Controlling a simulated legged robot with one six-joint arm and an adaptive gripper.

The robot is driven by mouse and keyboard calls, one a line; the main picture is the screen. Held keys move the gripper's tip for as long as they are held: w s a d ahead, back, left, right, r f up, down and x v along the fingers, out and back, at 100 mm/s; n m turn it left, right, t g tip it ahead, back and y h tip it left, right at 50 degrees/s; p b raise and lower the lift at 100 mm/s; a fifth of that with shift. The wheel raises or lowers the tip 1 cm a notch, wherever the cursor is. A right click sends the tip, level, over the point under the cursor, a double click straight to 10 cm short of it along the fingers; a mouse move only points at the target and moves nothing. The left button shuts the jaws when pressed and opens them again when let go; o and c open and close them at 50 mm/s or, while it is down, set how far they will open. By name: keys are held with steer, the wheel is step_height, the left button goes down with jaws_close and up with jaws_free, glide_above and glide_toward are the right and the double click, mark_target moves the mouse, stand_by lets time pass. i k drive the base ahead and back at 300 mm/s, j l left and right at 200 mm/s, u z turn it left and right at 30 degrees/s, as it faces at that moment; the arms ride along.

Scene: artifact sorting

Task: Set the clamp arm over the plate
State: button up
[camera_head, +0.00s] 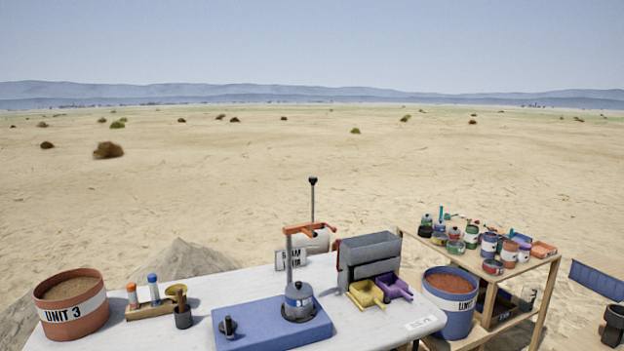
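An orange clamp arm (310,229) sits high on a grey upright post (289,262) and reaches out to the right. A tall thin lever with a black knob (313,182) rises from it. A dark round plate (300,316) lies on a blue base (258,331) below. A blue-grey lidded pot (299,297) stands on the plate. The arm is well above the pot; from this angle I cannot tell whether it is squarely over the plate. My gripper is not in view.
The white table (222,291) also holds the UNIT 3 drum (72,307), a wooden tube rack (149,308) and a grey box (367,252) with yellow and purple trays. A blue drum (450,306) and a wooden shelf (541,263) with several jars stand right.

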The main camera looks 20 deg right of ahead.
mark_target(306, 228)
steer(key=i+z, duration=0.1)
steer(key=z, duration=0.55)
steer(key=i+j+z, duration=0.45)
steer(key=j, duration=0.15)
steer(key=i+j+z, duration=0.4)
steer(key=j, duration=0.3)
steer(key=i+j, duration=0.15)
steer(key=j, duration=0.2)
steer(key=i+j, duration=0.1)
steer(key=j, duration=0.2)
steer(key=i+j, duration=0.15)
steer(key=j, duration=0.2)
